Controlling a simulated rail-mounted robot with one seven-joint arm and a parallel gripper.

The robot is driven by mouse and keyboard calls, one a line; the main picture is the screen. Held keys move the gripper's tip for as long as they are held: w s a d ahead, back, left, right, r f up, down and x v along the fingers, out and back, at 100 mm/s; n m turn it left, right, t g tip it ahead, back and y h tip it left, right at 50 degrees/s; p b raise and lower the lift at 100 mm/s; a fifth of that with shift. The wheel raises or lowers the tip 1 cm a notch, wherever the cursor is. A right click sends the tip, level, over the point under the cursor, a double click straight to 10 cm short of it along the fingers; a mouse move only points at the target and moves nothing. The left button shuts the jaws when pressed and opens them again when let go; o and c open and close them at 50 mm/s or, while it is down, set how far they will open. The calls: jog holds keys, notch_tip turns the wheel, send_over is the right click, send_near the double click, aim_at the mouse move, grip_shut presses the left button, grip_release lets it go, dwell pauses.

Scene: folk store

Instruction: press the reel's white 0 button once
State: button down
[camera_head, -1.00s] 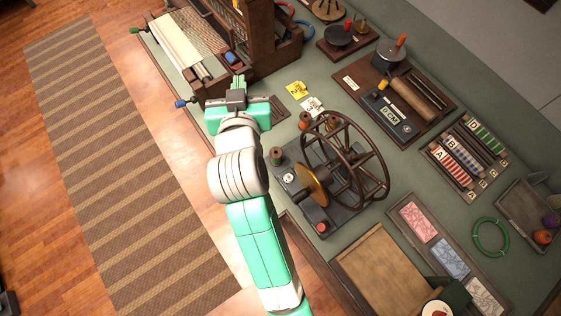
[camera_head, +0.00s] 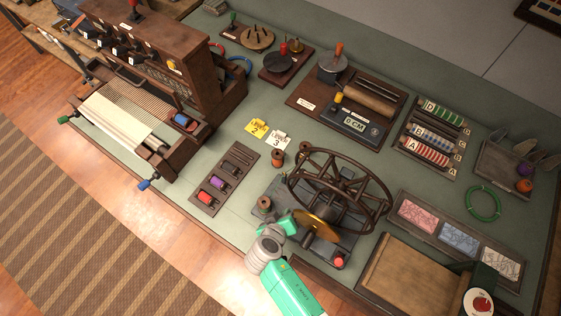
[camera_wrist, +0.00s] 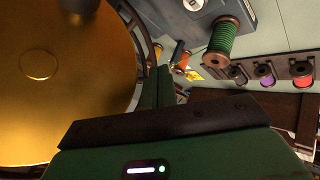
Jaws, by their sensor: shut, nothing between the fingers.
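The reel has a dark spoked wheel (camera_head: 338,190), a brass disc (camera_head: 318,227) and a grey base (camera_head: 290,190). A red button (camera_head: 338,262) sits on the base's near corner. In the wrist view the brass disc (camera_wrist: 60,70) fills the left side, close to my gripper. A small white round piece (camera_wrist: 192,4), perhaps the white 0 button, is cut by the top edge on the base. I cannot make out that button in the head view. My gripper (camera_head: 304,236) is low at the reel's near left side, shut and empty; its tips (camera_wrist: 165,72) are partly hidden.
A spool with green thread (camera_wrist: 224,40) stands on the base's corner. A rack of bobbins (camera_head: 222,180) lies to the left, beyond it a loom (camera_head: 120,120). A wooden board (camera_head: 405,280) lies to the right. Bare green table shows between rack and reel.

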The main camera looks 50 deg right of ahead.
notch_tip(320, 180, down, 9)
jog(key=b, duration=0.7)
jog(key=shift+r+b, duration=0.1)
jog(key=shift+b, duration=0.25)
dwell(1.6)
jog(key=shift+f+b, duration=0.4)
jog(key=shift+f+b, duration=0.5)
dwell(0.5)
jog(key=shift+r, duration=0.1)
jog(key=shift+r+p, duration=0.8)
jog(key=shift+r, duration=0.1)
